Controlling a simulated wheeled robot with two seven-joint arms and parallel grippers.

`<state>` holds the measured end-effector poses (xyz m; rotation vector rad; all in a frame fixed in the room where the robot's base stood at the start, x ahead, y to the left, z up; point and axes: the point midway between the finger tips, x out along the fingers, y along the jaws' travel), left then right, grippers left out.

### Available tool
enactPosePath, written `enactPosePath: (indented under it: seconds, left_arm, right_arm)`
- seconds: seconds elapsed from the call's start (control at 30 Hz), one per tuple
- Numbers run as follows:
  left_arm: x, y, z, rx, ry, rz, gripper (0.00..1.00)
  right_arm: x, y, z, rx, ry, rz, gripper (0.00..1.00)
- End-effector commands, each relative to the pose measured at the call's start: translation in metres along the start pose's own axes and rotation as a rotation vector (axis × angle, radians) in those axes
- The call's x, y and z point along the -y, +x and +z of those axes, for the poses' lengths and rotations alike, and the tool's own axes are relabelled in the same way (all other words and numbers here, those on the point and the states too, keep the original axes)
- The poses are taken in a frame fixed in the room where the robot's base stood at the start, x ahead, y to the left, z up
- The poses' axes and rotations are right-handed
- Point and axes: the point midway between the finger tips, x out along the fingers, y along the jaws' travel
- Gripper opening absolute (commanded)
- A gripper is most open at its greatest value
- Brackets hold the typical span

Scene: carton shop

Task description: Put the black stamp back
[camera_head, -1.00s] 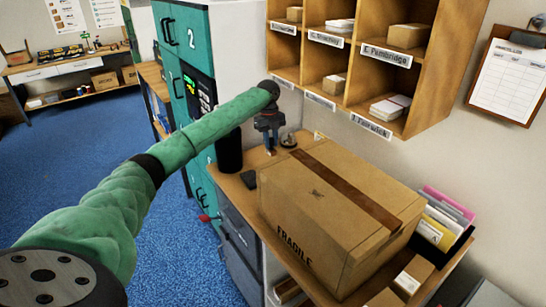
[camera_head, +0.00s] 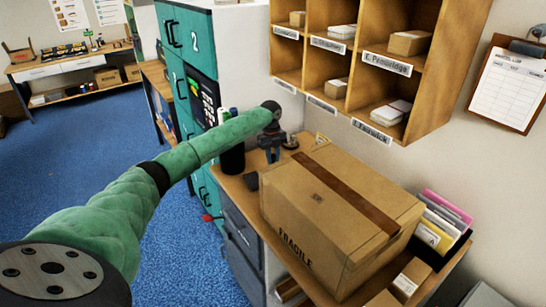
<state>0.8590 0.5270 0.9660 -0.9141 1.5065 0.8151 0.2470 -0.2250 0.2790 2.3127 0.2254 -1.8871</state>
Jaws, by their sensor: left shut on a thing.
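My left gripper (camera_head: 272,154) is small and far off, just above the back end of the wooden bench, behind the carton. It points down and is shut on a small dark thing, which I take to be the black stamp; its outline is mostly lost against the fingers. A small round dark item (camera_head: 290,142) stands on the bench just right of the gripper. A flat black item (camera_head: 251,180) lies on the bench to the left, near the carton. My right gripper is not in view.
A large carton (camera_head: 330,205) marked FRAGILE fills most of the bench (camera_head: 238,188). A black cylinder (camera_head: 231,155) stands left of the gripper. Wooden pigeonholes (camera_head: 445,70) hang above. A file holder (camera_head: 440,235) stands right of the carton. Green lockers (camera_head: 190,45) stand behind.

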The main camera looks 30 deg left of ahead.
Motion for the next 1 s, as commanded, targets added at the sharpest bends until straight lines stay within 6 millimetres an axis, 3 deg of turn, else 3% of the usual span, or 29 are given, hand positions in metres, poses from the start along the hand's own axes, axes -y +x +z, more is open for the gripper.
enactPosePath:
  seconds: [0.1,0.13,0.2,0.23,0.67,0.73,1.0]
  left_arm:
    - [0.0,0.003,0.0,0.0,0.0,0.0,0.09]
    - [0.0,0.002,0.0,0.0,0.0,0.0,0.29]
    - [0.0,0.002,0.0,0.0,0.0,0.0,0.43]
    - [0.0,0.002,0.0,0.0,0.0,0.0,0.45]
    - [0.0,-0.007,0.001,0.001,0.0,-0.002,0.45]
    - [0.0,-0.015,0.001,0.0,0.0,-0.001,0.45]
    - [0.001,-0.062,0.001,0.002,0.0,-0.003,0.45]
  right_arm:
    - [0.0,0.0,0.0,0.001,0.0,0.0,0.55]
    - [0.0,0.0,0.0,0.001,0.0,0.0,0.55]
    - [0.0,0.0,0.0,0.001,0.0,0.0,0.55]
    - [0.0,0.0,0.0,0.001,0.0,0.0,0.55]
    - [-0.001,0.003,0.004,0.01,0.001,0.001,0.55]
    - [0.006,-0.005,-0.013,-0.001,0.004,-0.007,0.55]
    - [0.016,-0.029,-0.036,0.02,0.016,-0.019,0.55]
